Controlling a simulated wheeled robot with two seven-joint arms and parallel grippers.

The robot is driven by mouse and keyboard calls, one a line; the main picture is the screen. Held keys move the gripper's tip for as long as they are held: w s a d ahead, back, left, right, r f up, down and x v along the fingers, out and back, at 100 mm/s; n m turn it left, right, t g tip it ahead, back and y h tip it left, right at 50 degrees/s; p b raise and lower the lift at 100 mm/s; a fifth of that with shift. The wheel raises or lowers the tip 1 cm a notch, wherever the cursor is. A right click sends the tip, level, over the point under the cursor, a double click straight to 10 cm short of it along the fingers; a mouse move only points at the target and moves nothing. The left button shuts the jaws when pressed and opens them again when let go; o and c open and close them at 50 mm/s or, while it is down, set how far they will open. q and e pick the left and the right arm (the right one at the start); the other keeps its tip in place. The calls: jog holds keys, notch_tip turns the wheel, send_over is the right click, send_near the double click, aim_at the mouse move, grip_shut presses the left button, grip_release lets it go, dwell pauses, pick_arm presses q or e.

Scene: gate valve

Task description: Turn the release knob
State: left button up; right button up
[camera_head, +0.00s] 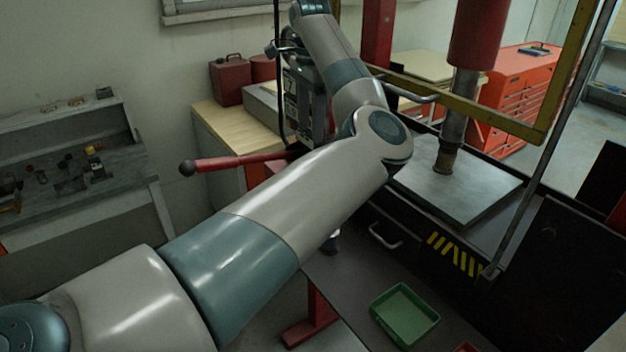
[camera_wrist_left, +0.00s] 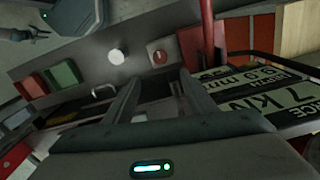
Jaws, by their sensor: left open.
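I cannot tell from a label which is the release knob. My left gripper (camera_wrist_left: 160,80) is open, with nothing between its fingers and a visible gap to both knobs. In the head view, the left gripper (camera_head: 300,66) is by the press's labelled side, its fingertips not clear. A gripper, seemingly my right (camera_wrist_left: 30,30), shows small at the wrist view's top left.
A red lever (camera_head: 235,162) with a black ball sticks out leftward beyond my left forearm. The labelled plate (camera_wrist_left: 265,85) is close to the right of the left gripper. A green tray (camera_head: 404,314) lies on the dark bench. The press ram (camera_head: 450,130) stands over a metal plate (camera_head: 465,185).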

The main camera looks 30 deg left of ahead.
pick_arm(q)
jog(key=shift+f, duration=0.15)
dwell(0.3)
notch_tip(320, 180, down, 17)
jog(key=p, duration=0.5)
jog(key=shift+c, duration=0.6)
jog(key=c, duration=0.9)
